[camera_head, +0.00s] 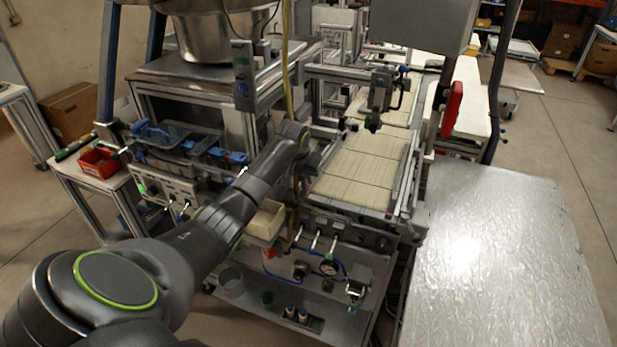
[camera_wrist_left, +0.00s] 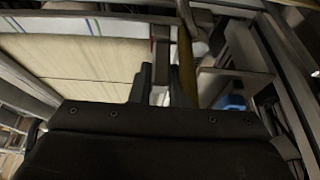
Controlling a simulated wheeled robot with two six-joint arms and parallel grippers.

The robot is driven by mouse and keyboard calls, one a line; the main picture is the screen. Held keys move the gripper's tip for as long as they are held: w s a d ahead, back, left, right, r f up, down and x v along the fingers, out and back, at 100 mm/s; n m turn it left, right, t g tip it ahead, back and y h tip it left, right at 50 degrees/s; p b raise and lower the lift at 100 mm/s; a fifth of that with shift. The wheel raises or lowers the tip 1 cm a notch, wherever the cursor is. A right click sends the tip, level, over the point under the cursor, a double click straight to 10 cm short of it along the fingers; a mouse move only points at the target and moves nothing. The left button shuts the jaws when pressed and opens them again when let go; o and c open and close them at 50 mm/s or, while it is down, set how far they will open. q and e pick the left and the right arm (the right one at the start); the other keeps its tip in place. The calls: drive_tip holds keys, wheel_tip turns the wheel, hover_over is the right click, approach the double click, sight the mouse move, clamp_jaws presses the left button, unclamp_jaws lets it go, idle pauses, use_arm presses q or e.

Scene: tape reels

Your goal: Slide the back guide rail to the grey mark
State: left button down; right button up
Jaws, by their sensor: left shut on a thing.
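My left arm reaches from the lower left of the head view to the left side of the pale belt (camera_head: 360,172). My left gripper (camera_head: 308,160) is small and partly hidden there by my own wrist. In the left wrist view, the left gripper (camera_wrist_left: 161,88) is shut on a narrow grey part (camera_wrist_left: 160,50) between its two dark fingers, beside the belt (camera_wrist_left: 80,60). This part appears to belong to the back guide rail, most of which I cannot make out. I cannot make out the grey mark. My right gripper is not in view.
A bare metal table (camera_head: 490,250) stands at the right. A cream box (camera_head: 266,220) sits below my left forearm. A red bin (camera_head: 98,162) is at the left. Metal frames and a crossbar (camera_head: 340,75) stand close around the belt.

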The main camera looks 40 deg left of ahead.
use_arm(q)
drive_tip(key=c, duration=1.8)
unclamp_jaws()
drive_tip(key=o, duration=0.4)
drive_tip(key=shift+o, duration=0.2)
drive_tip(key=shift+r, duration=0.15)
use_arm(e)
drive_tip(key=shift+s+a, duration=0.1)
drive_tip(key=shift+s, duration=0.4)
